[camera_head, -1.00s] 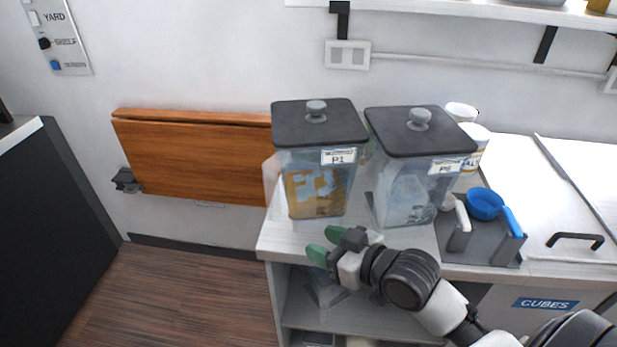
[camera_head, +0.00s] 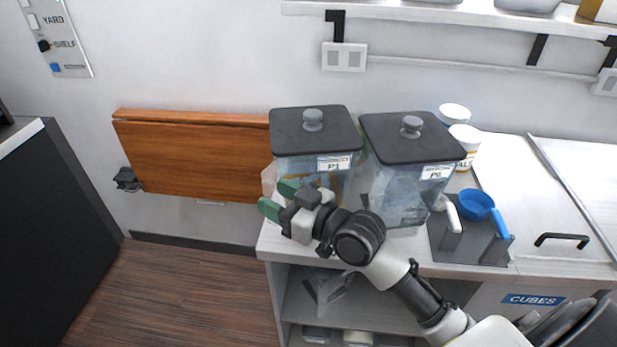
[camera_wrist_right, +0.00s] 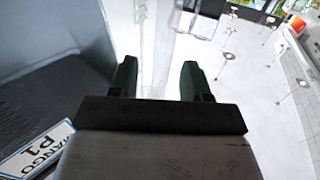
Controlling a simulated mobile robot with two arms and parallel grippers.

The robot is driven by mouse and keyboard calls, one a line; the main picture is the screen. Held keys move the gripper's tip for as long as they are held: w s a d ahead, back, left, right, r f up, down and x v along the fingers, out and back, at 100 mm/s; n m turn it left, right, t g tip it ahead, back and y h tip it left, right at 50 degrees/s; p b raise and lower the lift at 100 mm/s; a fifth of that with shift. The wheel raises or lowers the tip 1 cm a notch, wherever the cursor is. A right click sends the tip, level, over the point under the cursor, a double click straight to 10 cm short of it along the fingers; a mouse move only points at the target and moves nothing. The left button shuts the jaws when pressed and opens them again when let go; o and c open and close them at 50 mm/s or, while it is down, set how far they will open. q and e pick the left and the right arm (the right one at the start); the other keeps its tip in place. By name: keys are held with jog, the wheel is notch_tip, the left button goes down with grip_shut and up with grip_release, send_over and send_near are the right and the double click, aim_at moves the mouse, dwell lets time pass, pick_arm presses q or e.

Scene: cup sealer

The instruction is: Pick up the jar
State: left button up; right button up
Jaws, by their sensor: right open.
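Two clear square jars with dark lids stand on the counter in the head view. The left jar, labelled P1 (camera_head: 327,166), has orange-brown contents, and my right arm hides its lower part. The right jar, labelled P2 or similar (camera_head: 405,190), stands beside it. My right gripper (camera_head: 279,199) is open, with green fingertips at the lower left front of the P1 jar. In the wrist view, the green fingers (camera_wrist_right: 156,80) are spread apart with a pale, see-through edge between them. Contact cannot be told. My left gripper is not in view.
A grey holder (camera_head: 478,247) with a blue scoop (camera_head: 477,205) and a white-handled tool stands right of the jars. White tubs (camera_head: 465,140) stand behind. A wooden folding panel (camera_head: 190,155) is on the wall at left. A shelf (camera_head: 480,14) runs above.

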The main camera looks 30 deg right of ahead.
jog(key=shift+x, duration=0.9)
jog(key=shift+s, duration=0.1)
jog(key=shift+c, duration=0.6)
grip_shut()
jog(key=shift+d+r, duration=0.1)
jog(key=shift+r, duration=0.1)
